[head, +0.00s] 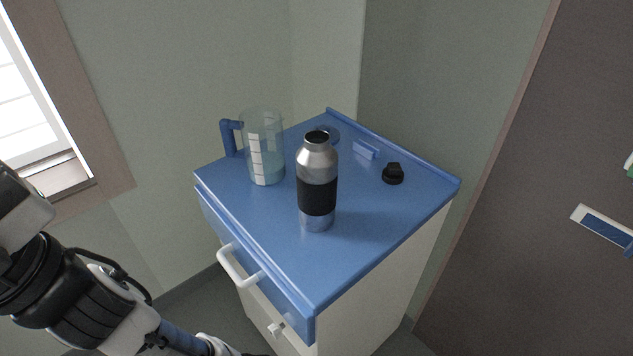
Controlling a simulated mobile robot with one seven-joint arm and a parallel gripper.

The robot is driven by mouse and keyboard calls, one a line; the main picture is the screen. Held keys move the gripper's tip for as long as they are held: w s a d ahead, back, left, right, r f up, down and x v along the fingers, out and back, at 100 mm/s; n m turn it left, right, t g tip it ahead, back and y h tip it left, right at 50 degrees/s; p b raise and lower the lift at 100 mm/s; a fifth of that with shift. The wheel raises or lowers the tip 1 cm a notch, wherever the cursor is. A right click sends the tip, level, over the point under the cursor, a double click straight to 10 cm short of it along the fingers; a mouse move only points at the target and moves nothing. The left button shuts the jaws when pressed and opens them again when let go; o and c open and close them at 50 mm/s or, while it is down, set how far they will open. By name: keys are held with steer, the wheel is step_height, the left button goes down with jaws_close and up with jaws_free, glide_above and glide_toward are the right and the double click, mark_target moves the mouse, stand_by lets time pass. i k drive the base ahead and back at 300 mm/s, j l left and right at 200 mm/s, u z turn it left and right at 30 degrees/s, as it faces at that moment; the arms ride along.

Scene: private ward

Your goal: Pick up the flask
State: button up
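The flask (317,192) is a silver metal bottle with a black band around its middle. It stands upright and uncapped on the blue top of a bedside cabinet (270,237), near the middle. A small black cap (393,173) lies apart from it on the cabinet top, to the right. My arm enters at the lower left, below the level of the cabinet top and well away from the flask. My gripper is not in view.
A clear jug (264,146) with a blue handle stands behind and left of the flask. A small blue block (364,150) lies towards the back edge. The cabinet front has a white handle (238,268). Walls close off the back; the front-right cabinet top is clear.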

mark_target(316, 160)
steer(key=z, duration=0.55)
steer(key=k+j+z, duration=0.1)
steer(key=j+z, duration=0.2)
steer(key=k+j+z, duration=0.1)
steer(key=j+z, duration=0.25)
steer(key=k+j+z, duration=0.15)
steer(key=j, duration=0.3)
steer(key=k+j+z, duration=0.15)
steer(key=k+j, duration=0.45)
steer(key=j, duration=0.15)
steer(key=k+j, duration=0.2)
steer(key=j, duration=0.25)
steer(key=i+j, duration=0.35)
steer(key=j, duration=0.1)
